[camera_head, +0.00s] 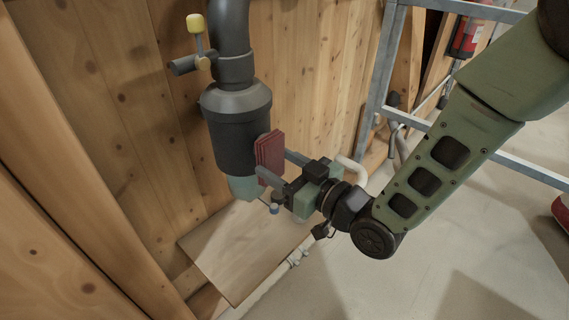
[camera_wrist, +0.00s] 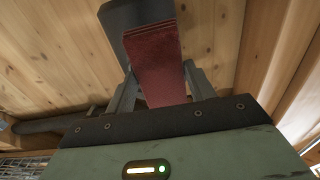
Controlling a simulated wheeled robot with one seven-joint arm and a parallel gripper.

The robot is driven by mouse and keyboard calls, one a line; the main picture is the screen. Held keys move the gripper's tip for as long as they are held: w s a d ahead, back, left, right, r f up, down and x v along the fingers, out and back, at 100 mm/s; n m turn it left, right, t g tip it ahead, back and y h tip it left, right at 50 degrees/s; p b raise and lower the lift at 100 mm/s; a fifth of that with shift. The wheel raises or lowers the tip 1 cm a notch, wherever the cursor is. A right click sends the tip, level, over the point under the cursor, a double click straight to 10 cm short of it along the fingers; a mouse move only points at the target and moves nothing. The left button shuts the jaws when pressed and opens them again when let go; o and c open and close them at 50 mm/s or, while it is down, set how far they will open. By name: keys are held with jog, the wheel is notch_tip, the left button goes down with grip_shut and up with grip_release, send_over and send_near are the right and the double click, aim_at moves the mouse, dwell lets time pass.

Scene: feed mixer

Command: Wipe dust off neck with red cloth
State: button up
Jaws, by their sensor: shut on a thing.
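The red cloth (camera_head: 270,158) is a folded pad held upright between the fingers of my gripper (camera_head: 277,166). It is at the right side of the dark grey cylinder, touching it or very close; I cannot tell which. The cloth also shows in the wrist view (camera_wrist: 155,62), between both fingers (camera_wrist: 158,88), with a dark grey part of the pipework (camera_wrist: 118,18) behind it. The neck is probably the pale green-grey lower end (camera_head: 242,188) under the cylinder (camera_head: 235,135). I cannot make out dust on it.
A yellow-knobbed valve (camera_head: 196,24) sticks out left above the cylinder. A wooden board (camera_head: 240,248) lies below. Plank walls (camera_head: 110,110) stand close behind and left. A metal frame (camera_head: 376,75) and a red extinguisher (camera_head: 467,38) are at right.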

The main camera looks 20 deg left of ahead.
jog(key=shift+w+b+v, duration=0.2)
jog(key=shift+b+v, duration=0.15)
jog(key=shift+v, duration=2.45)
jog(key=shift+d+f, duration=0.1)
jog(key=shift+d, duration=0.15)
jog(key=b+v, duration=0.1)
jog(key=v, duration=0.1)
jog(key=shift+s+d, duration=0.15)
jog(key=shift+d, duration=0.2)
jog(key=shift+b+x, duration=0.35)
jog(key=shift+x, duration=3)
jog(key=shift+x, duration=1.05)
